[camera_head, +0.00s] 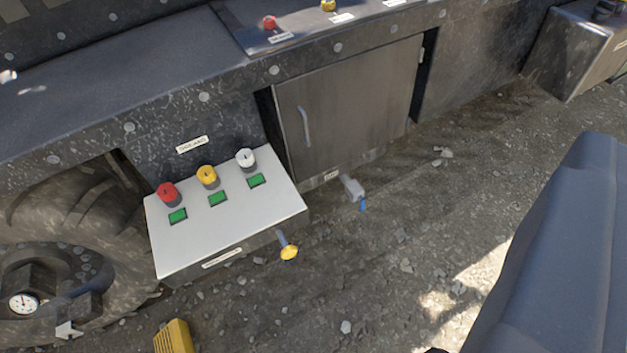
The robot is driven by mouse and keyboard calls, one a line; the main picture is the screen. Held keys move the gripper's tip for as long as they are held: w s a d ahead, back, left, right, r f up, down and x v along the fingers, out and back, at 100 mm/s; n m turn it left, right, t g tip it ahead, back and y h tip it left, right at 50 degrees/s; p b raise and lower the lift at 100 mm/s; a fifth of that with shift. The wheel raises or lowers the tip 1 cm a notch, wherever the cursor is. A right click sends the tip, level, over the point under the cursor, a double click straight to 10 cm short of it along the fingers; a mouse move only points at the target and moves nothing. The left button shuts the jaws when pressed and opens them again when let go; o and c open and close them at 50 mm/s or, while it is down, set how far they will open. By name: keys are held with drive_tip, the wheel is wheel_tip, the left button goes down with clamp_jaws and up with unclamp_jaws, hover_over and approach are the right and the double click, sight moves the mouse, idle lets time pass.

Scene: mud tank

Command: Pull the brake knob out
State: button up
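A pale sloped control box (228,222) juts from the dark vehicle side at left centre. On its top stand a red knob (167,192), a yellow knob (206,174) and a white knob (246,158), each above a green square. A yellow round knob (289,253) on a short stem sticks out below the box's front edge. The labels are too small to read, so I cannot tell which is the brake knob. I cannot make out my gripper in this view.
A closed metal door (350,105) with a handle is right of the box. A blue-handled valve (355,190) sits below it. A tyre (75,230) is at left, a yellow block (174,338) below. A large blue-grey shape (560,260) fills the lower right. Gravel lies between.

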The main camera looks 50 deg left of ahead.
drive_tip(key=w+f+n+b, duration=0.1)
drive_tip(key=w+f+n, duration=0.4)
drive_tip(key=w+f, duration=1.25)
drive_tip(key=w+a+f+n+g+y+b, duration=0.1)
drive_tip(key=w+a+f+n+y, duration=0.2)
drive_tip(key=f, duration=0.6)
drive_tip(key=w+a+f+n+y, duration=0.1)
drive_tip(key=a+f+n+y, duration=0.2)
drive_tip(key=f, duration=0.6)
drive_tip(key=w+a+f+n+g+y+b, duration=0.1)
drive_tip(key=w+a+f+n+y, duration=0.1)
drive_tip(key=a+f, duration=0.45)
drive_tip(key=n+g+y+b, duration=0.1)
drive_tip(key=n+g+y, duration=0.35)
drive_tip(key=y, duration=0.25)
approach(291, 254)
drive_tip(key=w+d+r, duration=0.3)
drive_tip(key=w+d, duration=0.2)
drive_tip(key=w, duration=0.3)
drive_tip(key=s+a+f+g+y+b, duration=0.1)
drive_tip(key=s+a+f+g+y, duration=0.1)
drive_tip(key=s+a+f, duration=0.35)
drive_tip(key=x, duration=0.3)
drive_tip(key=r+b+x, duration=0.1)
drive_tip(key=x, duration=0.3)
drive_tip(key=b+x, duration=0.1)
drive_tip(key=x, duration=0.3)
drive_tip(key=shift+s+a+r, duration=0.1)
drive_tip(key=shift+s+r, duration=0.15)
